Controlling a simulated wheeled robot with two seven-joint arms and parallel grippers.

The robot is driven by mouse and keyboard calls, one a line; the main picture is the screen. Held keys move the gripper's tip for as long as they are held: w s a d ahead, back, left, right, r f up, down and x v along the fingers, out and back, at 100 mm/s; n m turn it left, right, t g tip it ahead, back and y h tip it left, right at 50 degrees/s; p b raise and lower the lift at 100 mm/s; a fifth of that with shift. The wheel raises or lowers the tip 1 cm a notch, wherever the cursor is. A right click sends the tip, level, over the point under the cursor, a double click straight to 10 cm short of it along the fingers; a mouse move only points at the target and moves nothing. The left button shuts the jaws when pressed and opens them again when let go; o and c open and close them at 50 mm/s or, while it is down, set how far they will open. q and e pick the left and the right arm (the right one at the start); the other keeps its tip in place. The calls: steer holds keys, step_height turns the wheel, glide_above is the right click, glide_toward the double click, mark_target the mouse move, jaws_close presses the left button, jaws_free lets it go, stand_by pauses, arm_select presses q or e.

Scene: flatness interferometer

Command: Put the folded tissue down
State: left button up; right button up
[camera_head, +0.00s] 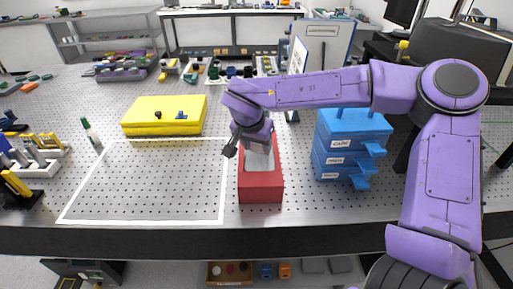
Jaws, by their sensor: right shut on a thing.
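My right gripper (250,147) reaches in from the right and points down over a red box (261,190) near the front edge of the table. It is shut on a whitish folded tissue (260,161), which shows just below the fingers. The tissue overlaps the top of the red box in the picture; I cannot tell whether it touches the box. The fingers and wrist hide part of the tissue and the box's far side. My left gripper is not in view.
A white-outlined area (224,200) on the perforated table left of the red box is clear. A yellow case (150,129) lies behind it. Blue labelled drawers (345,143) stand right of the box. A green marker-like item (91,135) and a white rack (38,162) are at left.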

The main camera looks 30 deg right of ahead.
steer(key=shift+s+f, duration=0.1)
steer(key=shift+f, duration=0.65)
steer(key=shift+w+f, duration=0.25)
steer(key=shift+f, duration=0.15)
steer(key=o, duration=1)
steer(key=shift+s+f, duration=0.1)
steer(key=v, duration=1.2)
steer(key=shift+r, duration=0.25)
steer(key=shift+f, duration=0.1)
